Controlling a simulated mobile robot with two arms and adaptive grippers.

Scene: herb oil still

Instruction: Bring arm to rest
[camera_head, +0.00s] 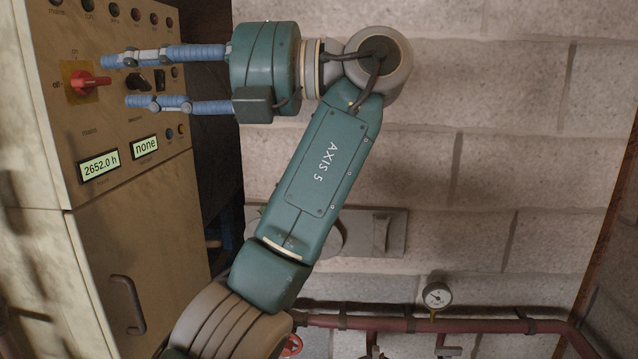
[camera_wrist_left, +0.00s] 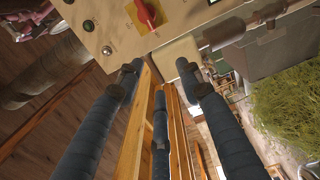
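My left gripper (camera_head: 119,81) reaches toward the control cabinet at the left of the head view, its arm coming up from the bottom. Its blue ribbed fingers are spread apart with nothing between them. In the wrist view the left gripper (camera_wrist_left: 156,68) also shows open and empty, with a third finger lower between the outer two. A red rotary switch (camera_head: 88,83) on a yellow plate lies close to the fingertips in the head view. In the wrist view the red switch (camera_wrist_left: 147,13) is beyond the tips, apparently apart from them. My right gripper is in neither view.
A red pipe (camera_head: 480,326) with a gauge (camera_head: 437,296) runs along the block wall. Green herbs (camera_wrist_left: 290,105) show at right in the wrist view.

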